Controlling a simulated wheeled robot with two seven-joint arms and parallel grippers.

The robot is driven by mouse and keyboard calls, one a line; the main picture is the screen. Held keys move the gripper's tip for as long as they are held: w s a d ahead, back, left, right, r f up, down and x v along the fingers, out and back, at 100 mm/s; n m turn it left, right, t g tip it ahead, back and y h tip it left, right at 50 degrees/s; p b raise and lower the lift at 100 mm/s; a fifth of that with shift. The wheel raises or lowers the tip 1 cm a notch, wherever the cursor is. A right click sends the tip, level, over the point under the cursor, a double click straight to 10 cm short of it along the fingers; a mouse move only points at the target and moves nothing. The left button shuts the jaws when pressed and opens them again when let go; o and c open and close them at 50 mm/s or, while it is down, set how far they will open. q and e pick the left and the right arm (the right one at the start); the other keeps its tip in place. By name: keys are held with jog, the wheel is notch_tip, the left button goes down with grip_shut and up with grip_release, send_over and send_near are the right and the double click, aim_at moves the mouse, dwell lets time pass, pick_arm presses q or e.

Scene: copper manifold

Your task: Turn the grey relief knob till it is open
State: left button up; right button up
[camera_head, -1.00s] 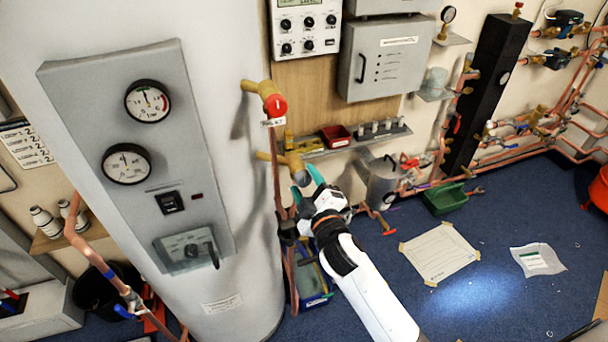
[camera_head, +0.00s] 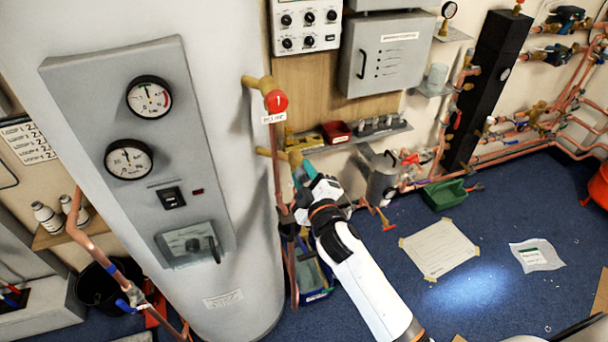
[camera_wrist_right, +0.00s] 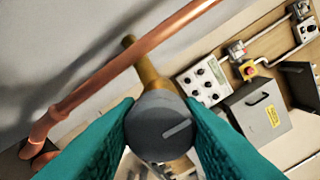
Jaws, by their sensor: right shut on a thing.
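The grey relief knob (camera_wrist_right: 158,124) sits on the end of a brass valve body (camera_wrist_right: 146,68) in the right wrist view, with a pale line mark on its face slanting up to the right. My right gripper (camera_wrist_right: 160,128) has its teal fingers on both sides of the knob, shut on it. In the head view my right gripper (camera_head: 302,172) is at the lower brass valve (camera_head: 272,154) beside the tank, and it hides most of the knob. My left gripper is not in view.
A red knob (camera_head: 277,101) on another brass valve is just above. A copper pipe (camera_head: 276,170) runs down close beside my gripper. The grey tank (camera_head: 240,200) stands to the left. A shelf (camera_head: 360,137) with a red bin is behind to the right.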

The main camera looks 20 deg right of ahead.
jog(key=m, duration=0.2)
jog(key=shift+m, duration=0.4)
jog(key=m, duration=0.2)
jog(key=shift+m, duration=0.4)
jog(key=m+p, duration=0.1)
jog(key=m, duration=0.4)
jog(key=shift+m, duration=0.7)
jog(key=o, duration=1)
jog(key=shift+c, duration=0.2)
jog(key=shift+o, duration=0.2)
